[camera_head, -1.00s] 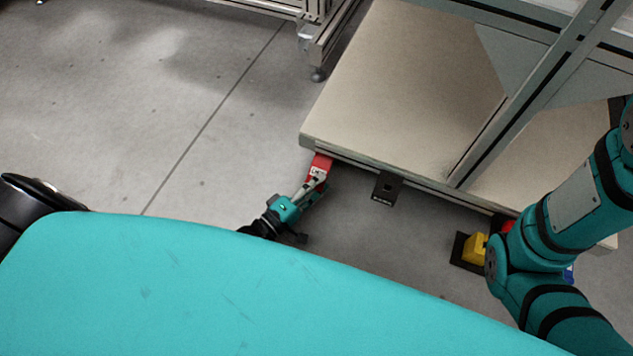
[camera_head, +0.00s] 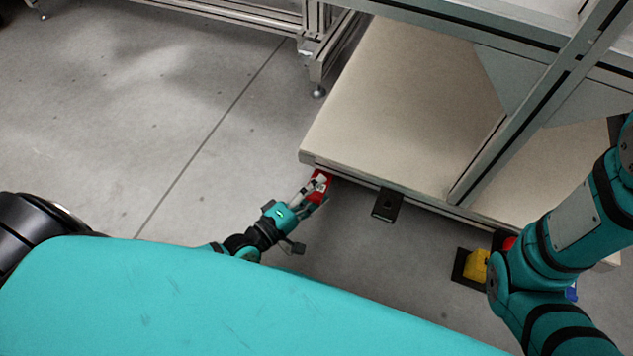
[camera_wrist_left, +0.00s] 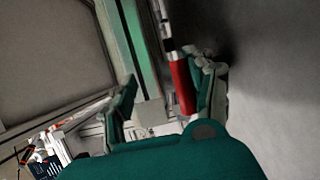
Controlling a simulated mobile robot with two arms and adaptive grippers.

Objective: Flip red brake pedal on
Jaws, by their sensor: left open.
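The red brake pedal (camera_head: 322,180) juts out low from under the front left corner of the pale platform. My left gripper (camera_head: 314,189) is at the pedal, with its fingers overlapping it in the head view. In the left wrist view the red part (camera_wrist_left: 182,86) lies between the two spread fingers of the left gripper (camera_wrist_left: 165,95), close beside the right-hand finger. Whether that finger touches it, I cannot tell. The gripper is open. The lower part of the pedal is hidden by the fingers. My right arm shows at the right, but its gripper does not.
The platform (camera_head: 395,100) with its metal frame stands above the pedal. A black plate (camera_head: 387,204) sticks out from its front edge. A yellow block (camera_head: 475,266) on a black base and a red part (camera_head: 509,243) lie beside my right arm. The floor at left is clear.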

